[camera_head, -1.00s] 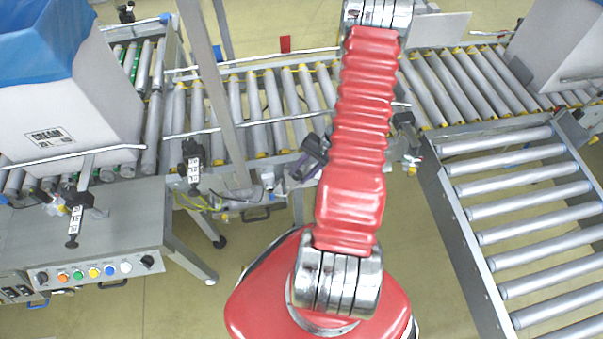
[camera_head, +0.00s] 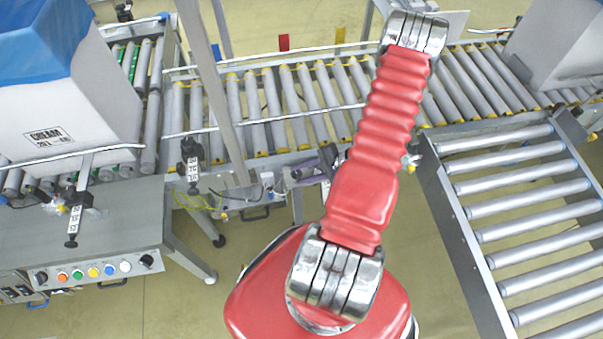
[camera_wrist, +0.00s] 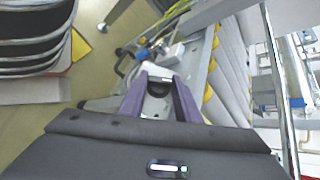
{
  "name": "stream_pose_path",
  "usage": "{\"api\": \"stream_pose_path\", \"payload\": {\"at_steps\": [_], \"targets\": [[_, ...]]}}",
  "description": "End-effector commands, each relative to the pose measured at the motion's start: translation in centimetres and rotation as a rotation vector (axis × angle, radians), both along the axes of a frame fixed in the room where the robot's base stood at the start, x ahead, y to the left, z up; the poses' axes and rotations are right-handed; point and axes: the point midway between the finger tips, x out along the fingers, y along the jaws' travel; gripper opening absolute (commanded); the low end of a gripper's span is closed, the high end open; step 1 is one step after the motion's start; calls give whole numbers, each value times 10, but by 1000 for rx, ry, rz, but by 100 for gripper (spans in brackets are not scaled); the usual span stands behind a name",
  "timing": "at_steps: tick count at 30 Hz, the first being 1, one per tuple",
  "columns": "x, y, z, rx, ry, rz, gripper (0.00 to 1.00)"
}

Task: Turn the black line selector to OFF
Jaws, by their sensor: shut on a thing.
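The control panel (camera_head: 100,269) at the lower left has a black knob at its left end (camera_head: 41,277) and another black knob at its right end (camera_head: 147,261). I cannot read which one is the line selector or where it points. My gripper (camera_head: 327,161) is partly hidden behind my red arm, by the conveyor's front edge, well to the right of the panel. In the wrist view, the purple fingers of my gripper (camera_wrist: 160,92) are closed around a small dark part (camera_wrist: 158,89). What that part is cannot be made out.
A roller conveyor (camera_head: 270,110) runs across the back, with a second roller section (camera_head: 520,210) at the right. A blue-lined carton (camera_head: 60,125) marked CREAM stands at the left, another carton (camera_head: 570,45) at the upper right. Clamps and cables (camera_head: 195,200) line the conveyor's front edge.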

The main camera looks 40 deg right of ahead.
Motion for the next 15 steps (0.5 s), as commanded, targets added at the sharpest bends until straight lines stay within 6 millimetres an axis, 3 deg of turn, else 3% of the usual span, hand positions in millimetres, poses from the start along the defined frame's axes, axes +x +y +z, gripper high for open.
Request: {"api": "stream_pose_path", "payload": {"at_steps": [15], "targets": [[0,-4,0,124,-97,-184,7]]}}
